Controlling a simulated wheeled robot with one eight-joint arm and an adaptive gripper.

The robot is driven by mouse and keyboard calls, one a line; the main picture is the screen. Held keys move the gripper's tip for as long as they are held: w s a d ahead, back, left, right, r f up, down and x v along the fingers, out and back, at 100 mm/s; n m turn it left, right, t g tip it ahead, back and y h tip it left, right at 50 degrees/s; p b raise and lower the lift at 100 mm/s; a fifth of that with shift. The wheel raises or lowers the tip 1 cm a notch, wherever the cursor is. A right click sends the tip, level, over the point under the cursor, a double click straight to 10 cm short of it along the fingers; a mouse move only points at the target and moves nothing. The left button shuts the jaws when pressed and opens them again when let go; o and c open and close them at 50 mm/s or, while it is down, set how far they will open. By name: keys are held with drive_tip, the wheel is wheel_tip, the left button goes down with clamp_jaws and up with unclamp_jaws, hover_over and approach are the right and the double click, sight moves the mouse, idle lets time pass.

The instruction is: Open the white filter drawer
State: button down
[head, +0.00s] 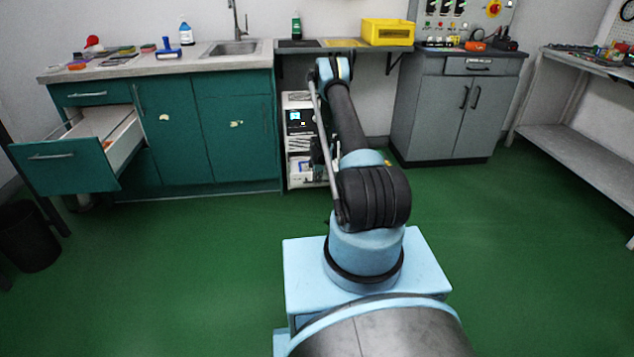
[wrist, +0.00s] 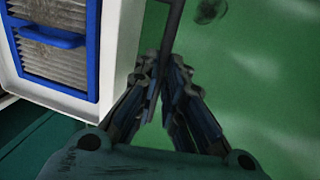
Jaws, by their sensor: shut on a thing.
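A white unit (head: 300,100) stands under the counter, left of my arm, with a small lit display on its front. In the wrist view, a white body (wrist: 118,40) at the upper left holds a blue-framed grey filter panel (wrist: 55,65) with a blue handle (wrist: 50,37). My gripper (wrist: 168,75) is to the right of that panel, its fingers closed on a thin dark bar (wrist: 172,25) that runs up out of the picture. What the bar is fixed to cannot be seen. In the head view my arm hides part of the unit and most of the gripper.
A teal cabinet at the left has an open drawer (head: 65,172) jutting out. A grey cabinet (head: 450,115) stands right of the unit, and a metal shelf bench (head: 580,135) is at the far right. A black bin (head: 28,238) stands at left. The green floor around my base is clear.

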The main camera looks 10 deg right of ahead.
drive_tip(key=c, duration=1.7)
unclamp_jaws()
drive_tip(key=shift+r, duration=0.1)
drive_tip(key=r, duration=0.3)
drive_tip(key=s+r, duration=0.1)
drive_tip(key=r, duration=0.3)
drive_tip(key=s+r, duration=0.1)
drive_tip(key=r, duration=0.3)
drive_tip(key=shift+s+r, duration=0.15)
drive_tip(key=shift+r, duration=0.05)
drive_tip(key=shift+r, duration=0.1)
